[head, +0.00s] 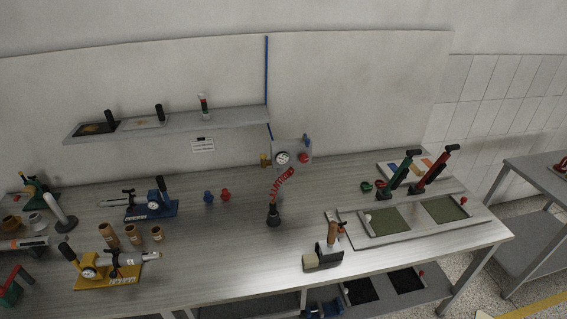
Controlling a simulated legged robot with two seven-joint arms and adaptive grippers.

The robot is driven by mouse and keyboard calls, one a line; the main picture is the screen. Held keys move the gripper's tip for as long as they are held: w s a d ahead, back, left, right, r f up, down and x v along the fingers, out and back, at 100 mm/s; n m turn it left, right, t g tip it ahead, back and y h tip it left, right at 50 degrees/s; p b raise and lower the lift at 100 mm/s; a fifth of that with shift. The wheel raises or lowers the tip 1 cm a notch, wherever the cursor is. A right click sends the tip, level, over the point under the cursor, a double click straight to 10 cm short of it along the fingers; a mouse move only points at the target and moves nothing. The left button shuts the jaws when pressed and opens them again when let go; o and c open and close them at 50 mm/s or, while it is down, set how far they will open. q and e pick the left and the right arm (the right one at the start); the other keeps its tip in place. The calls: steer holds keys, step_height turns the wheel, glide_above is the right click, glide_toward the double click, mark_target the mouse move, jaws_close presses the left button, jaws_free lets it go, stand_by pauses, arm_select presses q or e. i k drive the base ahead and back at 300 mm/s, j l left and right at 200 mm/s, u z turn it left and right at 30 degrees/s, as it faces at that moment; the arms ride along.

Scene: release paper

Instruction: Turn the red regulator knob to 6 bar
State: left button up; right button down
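The red regulator knob (304,158) sits on the front of a small grey regulator box (292,146) at the back of the workbench. A round white-faced pressure gauge (282,158) is just left of the knob. The gauge is too small to read its needle or numbers. A blue part stands at the box's upper right, and a brass-coloured fitting (265,160) is at its left. A red coiled hose (282,182) runs down from the box to a dark nozzle tool (273,215) standing on the bench. Neither of my grippers is in view.
The bench (240,250) carries a blue-based tool (152,206), a yellow-based tool (95,268), small blue and red pieces, and a wooden-handled block (324,255). Green and red levers (432,172) stand at right. A wall shelf (170,124) hangs above left.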

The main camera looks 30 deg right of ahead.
mark_target(304, 158)
steer(key=z, duration=1.3)
steer(key=k+l+z, duration=0.1)
steer(key=z, duration=0.15)
